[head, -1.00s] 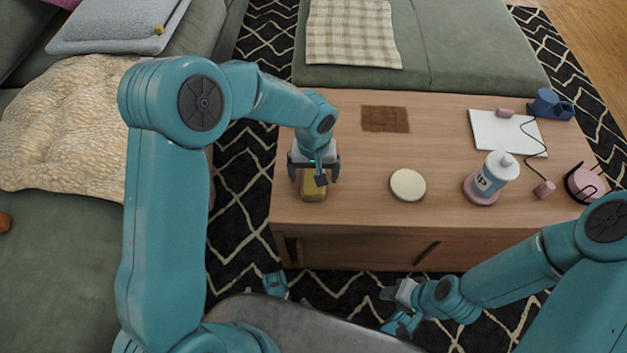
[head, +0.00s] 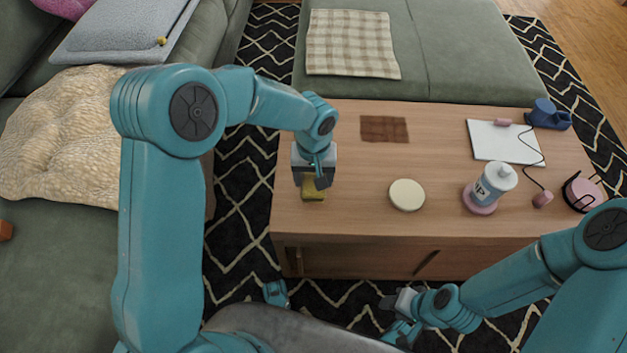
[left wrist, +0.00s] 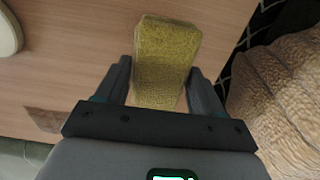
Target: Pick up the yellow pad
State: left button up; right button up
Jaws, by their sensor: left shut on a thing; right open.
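The yellow pad (head: 313,190) is at the left end of the wooden table, partly hidden by my left gripper (head: 314,181) in the head view. In the left wrist view the pad (left wrist: 165,55) is a mustard-yellow block between the two fingers of my left gripper (left wrist: 163,75), which is shut on it. I cannot tell whether the pad is clear of the table top. My right gripper (head: 388,318) is open and empty, low in front of the table.
On the wooden table (head: 350,220) are a cream disc (head: 407,195), a brown mat (head: 384,129), a white bottle (head: 493,185) on a pink base, a white sheet (head: 505,141), a blue mug (head: 548,114) and a pink holder (head: 582,192). The green sofa (head: 45,270) stands left.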

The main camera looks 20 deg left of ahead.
aim_at(313, 176)
pick_arm(q)
notch_tip(313, 176, up, 16)
jog(key=p, duration=0.5)
jog(key=shift+r, duration=0.2)
jog(key=o, duration=0.4)
jog(key=c, duration=0.3)
